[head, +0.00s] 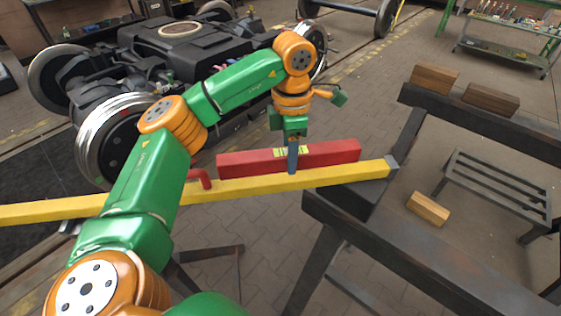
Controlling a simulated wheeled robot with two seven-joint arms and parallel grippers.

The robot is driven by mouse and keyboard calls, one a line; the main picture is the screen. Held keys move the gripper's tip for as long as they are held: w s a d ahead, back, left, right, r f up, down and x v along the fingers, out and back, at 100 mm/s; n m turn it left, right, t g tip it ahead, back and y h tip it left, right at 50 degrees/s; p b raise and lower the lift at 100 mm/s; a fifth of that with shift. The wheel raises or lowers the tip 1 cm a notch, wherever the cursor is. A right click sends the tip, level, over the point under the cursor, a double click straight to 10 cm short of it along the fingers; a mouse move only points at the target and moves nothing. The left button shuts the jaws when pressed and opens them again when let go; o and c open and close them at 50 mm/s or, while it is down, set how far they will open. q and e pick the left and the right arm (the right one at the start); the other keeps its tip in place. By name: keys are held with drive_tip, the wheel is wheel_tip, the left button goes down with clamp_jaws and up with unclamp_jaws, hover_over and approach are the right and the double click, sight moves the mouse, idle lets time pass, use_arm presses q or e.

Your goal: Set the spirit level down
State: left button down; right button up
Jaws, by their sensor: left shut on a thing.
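The red spirit level (335,154) has a yellow-green window near its middle. My left gripper (292,158) is shut on the level at its middle, with a finger in front of the red face. The level lies along a long yellow bar (345,176), close above or behind it. I cannot tell whether the two touch. The yellow bar has a red handle (205,178) and a grey end cap. My right gripper is not in view.
The bar's right end is at a dark steel trestle (420,260). Wooden blocks (434,78) sit on the rear beam and one (428,208) lies nearer. A tram bogie (165,45) stands behind my left arm. A green shelf cart (505,45) is at the back right.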

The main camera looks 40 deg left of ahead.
sight(283, 177)
use_arm(q)
drive_tip(key=shift+w+a+f, duration=0.2)
drive_tip(key=shift+a+f, duration=0.35)
drive_tip(key=shift+f, duration=0.05)
drive_tip(key=shift+w+a+f, duration=0.15)
drive_tip(key=shift+a+f, duration=0.35)
drive_tip(key=shift+f, duration=0.05)
wheel_tip(283, 177, down, 4)
drive_tip(key=shift+w+a+r+p, duration=0.15)
drive_tip(key=shift+p, duration=0.8)
drive_tip(key=shift+f, duration=0.2)
drive_tip(key=shift+c, duration=2)
unclamp_jaws()
drive_tip(key=shift+r, duration=0.1)
